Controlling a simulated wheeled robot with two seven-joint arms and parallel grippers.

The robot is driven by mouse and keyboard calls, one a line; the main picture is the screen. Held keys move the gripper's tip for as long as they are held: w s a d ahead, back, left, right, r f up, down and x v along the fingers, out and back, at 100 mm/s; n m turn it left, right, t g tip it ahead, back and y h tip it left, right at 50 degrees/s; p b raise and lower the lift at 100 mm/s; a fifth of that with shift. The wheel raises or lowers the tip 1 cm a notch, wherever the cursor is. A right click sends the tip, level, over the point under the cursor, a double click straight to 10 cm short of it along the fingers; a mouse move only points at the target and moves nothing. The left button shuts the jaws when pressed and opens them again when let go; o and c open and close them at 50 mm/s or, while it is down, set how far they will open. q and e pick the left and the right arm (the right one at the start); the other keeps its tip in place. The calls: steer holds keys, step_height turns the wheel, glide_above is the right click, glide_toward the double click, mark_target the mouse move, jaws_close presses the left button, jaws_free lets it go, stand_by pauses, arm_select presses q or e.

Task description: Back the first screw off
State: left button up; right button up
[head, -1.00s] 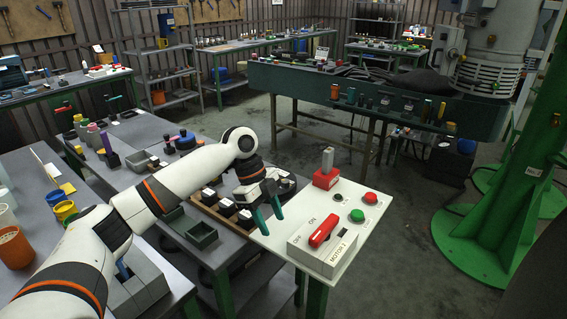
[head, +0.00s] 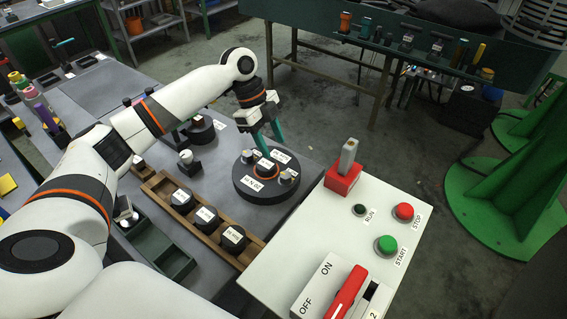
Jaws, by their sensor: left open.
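My left gripper (head: 268,141) points down over the back of a round black base (head: 262,196), with its two teal fingers apart and nothing seen between them. The base carries small white labels, an orange ring (head: 266,168) and small metal-topped parts, one at its left (head: 247,157) and one at its right (head: 287,177). I cannot tell which of these is the first screw. The fingers hide part of the base's back edge, and I cannot tell whether they touch anything. My right gripper is not in view.
A wooden rack (head: 158,190) with several labelled black round parts lies left of the base. A white control panel (head: 325,238) with a red switch and buttons stands close at the right. Dark green trays (head: 150,244) lie at the front left.

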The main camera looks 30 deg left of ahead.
mark_target(286, 175)
arm_select(q)
steer(key=p+x, duration=0.1)
steer(key=x, duration=0.8)
steer(key=shift+d+f, duration=0.1)
steer(key=shift+f, duration=0.25)
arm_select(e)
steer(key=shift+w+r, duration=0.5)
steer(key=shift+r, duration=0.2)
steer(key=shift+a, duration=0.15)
arm_select(q)
steer(key=c, duration=1)
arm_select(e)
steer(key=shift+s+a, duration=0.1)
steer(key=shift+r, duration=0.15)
